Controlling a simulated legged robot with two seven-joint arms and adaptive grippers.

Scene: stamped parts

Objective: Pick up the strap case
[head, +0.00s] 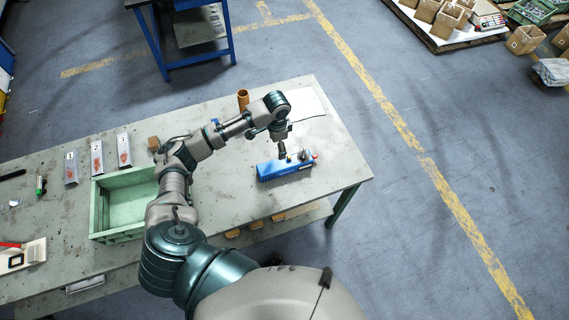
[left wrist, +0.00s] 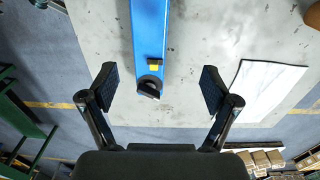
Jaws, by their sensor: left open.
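The strap case appears to be the long blue case (head: 285,169) lying near the right end of the grey table. It has a small yellow part and a dark fitting on it. My left gripper (head: 292,155) is over the case, partly hiding its back edge. In the left wrist view the gripper (left wrist: 160,84) is open with nothing held. The blue case (left wrist: 150,32) runs up out of the picture, its near end between the line of the two fingers and touching neither. My right gripper is in neither view.
A green crate (head: 122,202) stands left of my arm on the table (head: 235,190). A brown cylinder (head: 243,100) and a white sheet (head: 305,104) are behind the case. Numbered trays (head: 97,155) lie at the left. The tabletop in front of the case is clear.

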